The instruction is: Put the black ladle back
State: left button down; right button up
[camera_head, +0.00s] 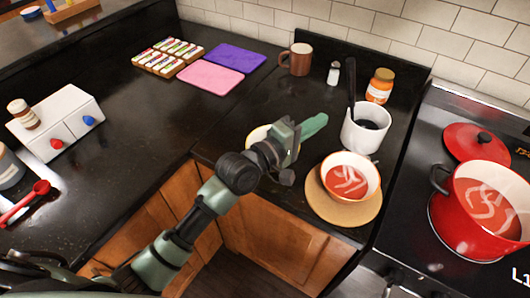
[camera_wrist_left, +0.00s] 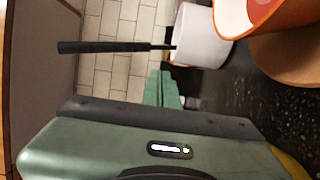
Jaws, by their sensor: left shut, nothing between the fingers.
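The black ladle (camera_head: 351,88) stands nearly upright in the white crock (camera_head: 362,136), its handle sticking up above the rim; its lower end is hidden inside. In the left wrist view, which is turned sideways, the ladle's handle (camera_wrist_left: 112,46) juts out of the white crock (camera_wrist_left: 199,40). My left gripper (camera_head: 318,122) is shut and empty. It is to the left of the crock in the head view, apart from the ladle. Its green fingers (camera_wrist_left: 163,90) show together in the wrist view. My right gripper is in neither view.
A bowl of red soup (camera_head: 350,181) on a round board (camera_head: 341,213) stands in front of the crock. An orange jar (camera_head: 379,87), a shaker (camera_head: 333,74) and a brown mug (camera_head: 297,62) stand behind. A red pot (camera_head: 475,229) is on the stove at right.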

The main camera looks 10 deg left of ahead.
pick_arm(q)
jog(key=v, duration=0.3)
jog(key=b+v, duration=0.1)
jog(key=v, duration=0.2)
jog(key=shift+s+a+f, duration=0.2)
jog(key=shift+s+a, duration=0.1)
jog(key=b+v, duration=0.1)
jog(key=v, duration=0.7)
jog(key=shift+r, duration=0.2)
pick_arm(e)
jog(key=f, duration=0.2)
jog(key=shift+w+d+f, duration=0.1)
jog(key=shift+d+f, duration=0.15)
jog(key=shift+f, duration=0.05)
pick_arm(q)
jog(key=shift+s+a, duration=0.1)
jog(key=shift+a, duration=0.05)
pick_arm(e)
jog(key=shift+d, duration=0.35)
